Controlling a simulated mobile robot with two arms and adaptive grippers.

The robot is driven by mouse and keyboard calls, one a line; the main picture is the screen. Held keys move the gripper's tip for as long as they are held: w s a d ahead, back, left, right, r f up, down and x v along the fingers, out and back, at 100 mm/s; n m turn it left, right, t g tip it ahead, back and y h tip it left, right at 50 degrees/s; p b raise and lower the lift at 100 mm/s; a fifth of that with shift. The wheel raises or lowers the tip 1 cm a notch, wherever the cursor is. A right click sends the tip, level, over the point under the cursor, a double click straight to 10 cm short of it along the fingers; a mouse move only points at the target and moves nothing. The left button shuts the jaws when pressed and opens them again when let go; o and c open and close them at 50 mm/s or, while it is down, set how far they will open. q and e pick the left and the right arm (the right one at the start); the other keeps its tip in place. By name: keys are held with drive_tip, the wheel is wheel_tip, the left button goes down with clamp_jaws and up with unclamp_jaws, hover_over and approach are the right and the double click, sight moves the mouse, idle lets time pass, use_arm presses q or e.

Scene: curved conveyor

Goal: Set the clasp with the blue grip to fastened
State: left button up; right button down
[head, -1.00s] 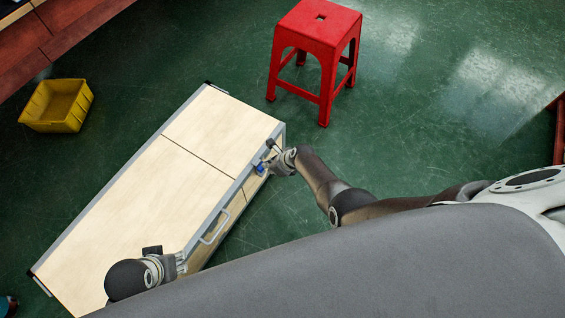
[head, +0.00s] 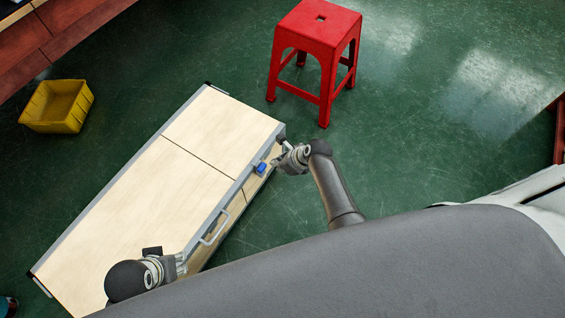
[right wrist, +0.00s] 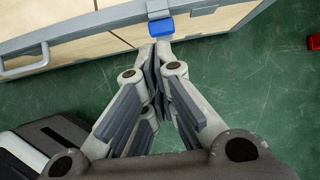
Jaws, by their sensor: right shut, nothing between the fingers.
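The clasp with the blue grip (head: 261,168) is on the front edge of a long case with pale wood panels and a grey frame (head: 190,160). The blue grip (right wrist: 161,27) also shows in the right wrist view, at the case's edge just beyond my fingertips. My right gripper (head: 279,165) is shut and empty, close to the clasp on its right side. In the right wrist view the fingers (right wrist: 160,60) come together below the blue grip; I cannot tell if they touch it. My left gripper (head: 182,262) is at the case's front lower end; its fingers are too small to read.
A grey handle (head: 214,228) sticks out from the case's front. A red stool (head: 318,30) stands on the green floor behind the case. A yellow bin (head: 57,106) lies at the left.

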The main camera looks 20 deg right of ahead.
drive_tip(key=shift+v, duration=1.05)
